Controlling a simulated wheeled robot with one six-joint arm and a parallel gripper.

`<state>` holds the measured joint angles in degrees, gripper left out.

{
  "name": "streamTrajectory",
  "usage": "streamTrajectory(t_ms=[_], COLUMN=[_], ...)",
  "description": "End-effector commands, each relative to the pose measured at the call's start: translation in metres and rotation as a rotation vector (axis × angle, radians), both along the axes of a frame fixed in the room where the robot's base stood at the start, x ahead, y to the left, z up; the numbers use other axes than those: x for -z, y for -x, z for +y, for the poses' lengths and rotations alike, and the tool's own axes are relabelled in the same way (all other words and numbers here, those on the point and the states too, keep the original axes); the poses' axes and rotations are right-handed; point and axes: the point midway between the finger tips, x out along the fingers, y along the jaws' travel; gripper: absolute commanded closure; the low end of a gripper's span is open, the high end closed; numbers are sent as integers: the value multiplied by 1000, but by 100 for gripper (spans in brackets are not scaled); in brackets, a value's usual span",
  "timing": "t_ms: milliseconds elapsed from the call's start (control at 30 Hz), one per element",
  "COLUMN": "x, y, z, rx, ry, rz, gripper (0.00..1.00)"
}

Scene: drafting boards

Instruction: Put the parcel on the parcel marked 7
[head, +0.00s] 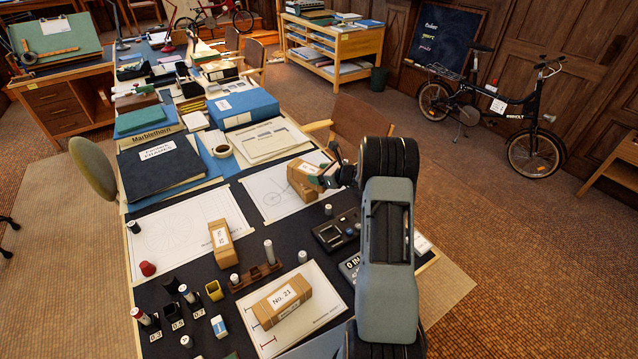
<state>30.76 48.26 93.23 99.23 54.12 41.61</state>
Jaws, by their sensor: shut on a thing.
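My gripper (328,176) is shut on a brown parcel (302,184) over the white drawing sheet at the right side of the table. The fingers and wrist hide part of this parcel, and its pale label is too small to read. I cannot tell whether it touches the sheet. A second brown parcel (222,246) lies left of centre, its label turned and hard to read. A third parcel (283,302), labelled No. 21, lies on a white sheet near the front. I cannot make out a 7 on any parcel.
A wooden rack with a white marker (268,252) stands between the two other parcels. Dark cups with pens (185,294), a red knob-like piece (147,268) and a dark device (337,231) are nearby. Binders (160,165) and a coffee cup (222,149) fill the far part.

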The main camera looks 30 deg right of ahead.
Motion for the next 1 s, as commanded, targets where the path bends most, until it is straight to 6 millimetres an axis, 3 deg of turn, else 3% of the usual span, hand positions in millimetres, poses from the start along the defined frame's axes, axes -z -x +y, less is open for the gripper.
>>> streamTrajectory(t_ms=[167, 400, 867, 900, 1000], x=[6, 35, 41, 40, 40], y=[-5, -6, -6, -6, -5], z=[-2, -2, -2, -2, -2], rx=[-1, 0, -1, 0, 0], ry=[1, -1, 0, 1, 0], rz=[-3, -2, -4, 0, 0], gripper=[74, 74, 74, 32, 23])
